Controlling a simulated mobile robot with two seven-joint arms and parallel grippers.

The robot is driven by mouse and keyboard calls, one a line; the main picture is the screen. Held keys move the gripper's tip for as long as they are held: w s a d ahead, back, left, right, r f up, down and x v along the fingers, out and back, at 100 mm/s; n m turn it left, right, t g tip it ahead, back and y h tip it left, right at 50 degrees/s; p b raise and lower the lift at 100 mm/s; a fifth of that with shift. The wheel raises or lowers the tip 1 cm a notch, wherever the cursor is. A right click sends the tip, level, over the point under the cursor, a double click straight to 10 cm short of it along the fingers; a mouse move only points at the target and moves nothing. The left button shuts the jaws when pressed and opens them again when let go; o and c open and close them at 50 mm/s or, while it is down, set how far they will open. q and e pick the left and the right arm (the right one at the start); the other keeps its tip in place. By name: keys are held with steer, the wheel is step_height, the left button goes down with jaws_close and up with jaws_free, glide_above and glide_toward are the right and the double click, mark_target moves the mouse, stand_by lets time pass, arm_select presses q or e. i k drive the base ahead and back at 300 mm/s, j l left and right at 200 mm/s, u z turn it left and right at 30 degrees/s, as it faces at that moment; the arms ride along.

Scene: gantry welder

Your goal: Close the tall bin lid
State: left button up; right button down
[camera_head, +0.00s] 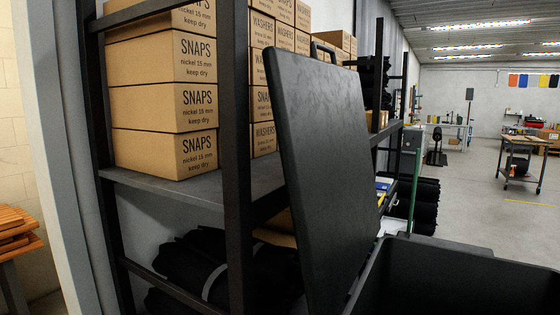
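The tall bin (468,258) is black and stands at the bottom right, with its top rim and part of its dark inside showing. Its black lid (325,150) is open and stands nearly upright, leaning back a little at the left side of the bin. A dark handle-like bar shows at the lid's upper edge. The bin's lower part is out of the picture. Neither of my grippers shows in the head view.
A dark metal shelf (190,187) stands close at the left, behind the lid, with cardboard boxes (165,100) on it. Dark rolled bundles (225,270) lie below. A wheeled table (520,165) is far off at the right. The floor (470,200) between is mostly clear.

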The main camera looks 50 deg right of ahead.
mark_target(317, 107)
steer(key=i+j+z, duration=0.1)
steer(key=z, duration=0.3)
steer(key=i+j+z, duration=0.25)
steer(key=z, duration=0.15)
steer(key=i+j+z, duration=0.2)
steer(key=z, duration=0.25)
steer(key=i+j+z, duration=0.1)
steer(key=j+z, duration=0.3)
steer(key=i+j+z, duration=0.1)
steer(key=j+z, duration=0.15)
steer(key=z, duration=0.15)
steer(key=i+j+z, duration=0.1)
steer(key=j+z, duration=0.3)
steer(key=i+j+z, duration=0.1)
steer(key=j+z, duration=0.3)
steer(key=l, duration=0.1)
